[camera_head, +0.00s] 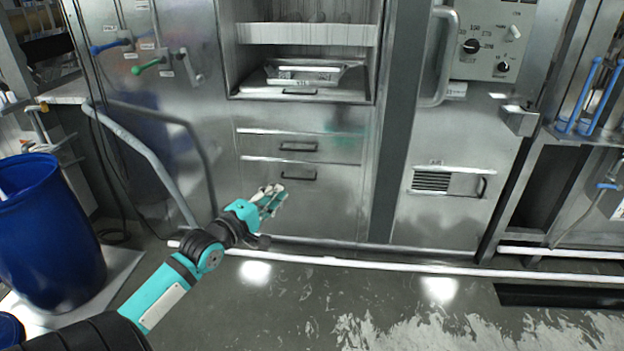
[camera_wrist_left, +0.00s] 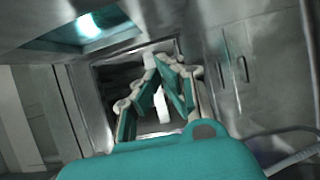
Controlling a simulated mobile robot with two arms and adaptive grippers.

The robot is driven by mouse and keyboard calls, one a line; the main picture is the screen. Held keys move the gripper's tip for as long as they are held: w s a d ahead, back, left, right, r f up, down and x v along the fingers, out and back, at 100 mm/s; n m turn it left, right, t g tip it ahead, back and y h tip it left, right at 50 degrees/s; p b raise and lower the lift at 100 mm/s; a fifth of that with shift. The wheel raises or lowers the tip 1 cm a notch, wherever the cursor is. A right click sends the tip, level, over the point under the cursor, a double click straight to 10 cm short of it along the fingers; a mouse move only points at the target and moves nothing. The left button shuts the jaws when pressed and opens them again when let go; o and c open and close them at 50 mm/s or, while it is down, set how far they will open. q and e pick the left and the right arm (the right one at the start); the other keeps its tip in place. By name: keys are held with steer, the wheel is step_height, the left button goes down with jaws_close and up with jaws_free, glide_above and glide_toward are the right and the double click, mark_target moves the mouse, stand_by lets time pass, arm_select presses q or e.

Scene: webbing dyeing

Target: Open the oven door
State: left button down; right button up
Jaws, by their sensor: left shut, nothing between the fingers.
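The steel machine (camera_head: 225,118) stands in front of me, with an open recess in its middle that holds a metal tray (camera_head: 310,72). A tall vertical tube handle (camera_head: 445,55) is on the right panel. A long bent grey tube handle (camera_head: 150,150) is at the left. I cannot tell which panel is the oven door. My left gripper (camera_head: 271,199) is shut and empty in front of the lower drawers, apart from both handles. In the left wrist view, its fingers (camera_wrist_left: 165,80) come together in front of a dark square recess. My right gripper is in neither view.
Two drawers with dark handles (camera_head: 298,146) are under the recess. A control panel with black knobs (camera_head: 472,46) is at the upper right. A blue barrel (camera_head: 48,232) stands at the left. A white rail (camera_head: 400,267) runs along the machine's foot; the floor before it is clear.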

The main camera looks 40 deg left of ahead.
arm_select(q)
steer(key=w+d+p, duration=0.3)
steer(key=w+p, duration=0.1)
steer(key=w, duration=0.6)
steer(key=shift+w+f, duration=0.1)
steer(key=shift+w, duration=0.05)
